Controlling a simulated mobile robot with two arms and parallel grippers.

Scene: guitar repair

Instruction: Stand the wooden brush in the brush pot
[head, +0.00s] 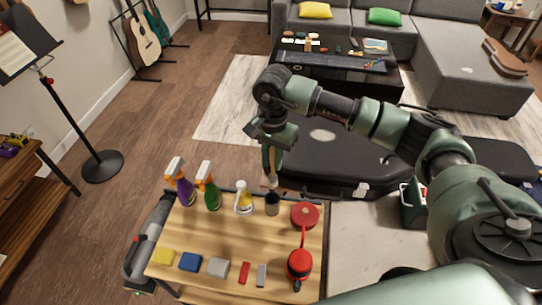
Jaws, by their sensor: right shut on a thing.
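My right gripper (268,148) is above the back edge of the wooden work table. It is shut on the wooden brush (271,178), which hangs down close to upright, its pale lower end lowest. The brush pot (272,204), a small dark grey cup, stands on the table near the back edge. In the picture the brush's lower end is just above the pot's mouth and looks apart from it. How far apart they are in depth I cannot tell. My left gripper is not in view.
On the table (215,240), a white bottle (243,203) and two spray bottles (210,193) stand left of the pot. A red round container (305,215) is on its right, with a red-and-black can (299,264) nearer. Several coloured blocks lie in front. A black case (330,165) lies behind.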

